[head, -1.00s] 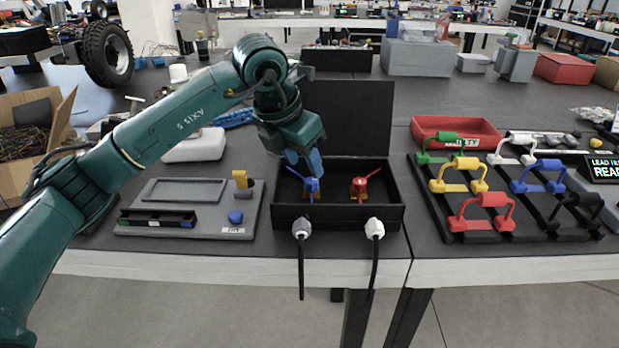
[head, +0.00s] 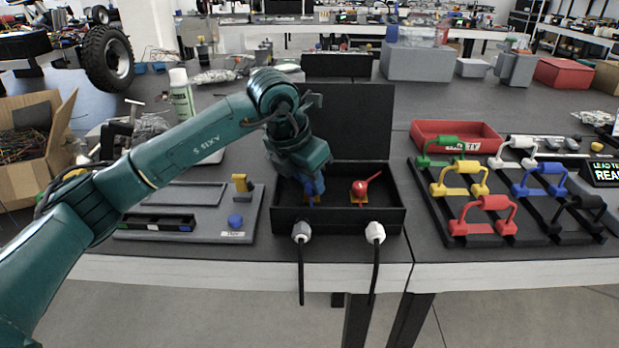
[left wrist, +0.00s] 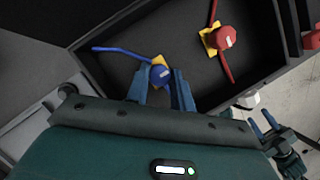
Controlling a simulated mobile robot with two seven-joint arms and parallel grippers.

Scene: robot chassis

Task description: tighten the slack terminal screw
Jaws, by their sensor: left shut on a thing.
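An open black box (head: 390,212) on the bench holds a blue terminal (left wrist: 160,75) and a red terminal (head: 360,188), each on a yellow base. A blue lead runs from the blue terminal in the left wrist view; red leads run from the red one (left wrist: 223,38). My left gripper (head: 311,188) reaches down into the box. In the left wrist view its fingers (left wrist: 161,92) are shut on the blue terminal's head, one on each side. The head view mostly hides that terminal. My right gripper (left wrist: 264,121) shows at lower right in the left wrist view, fingers apart and empty.
The box's raised lid (head: 365,120) stands behind it; two cables leave its front. A grey tray (head: 250,225) with a yellow part and blue knob is left. A rack (head: 440,215) of coloured clamps and a red bin (head: 425,130) are right.

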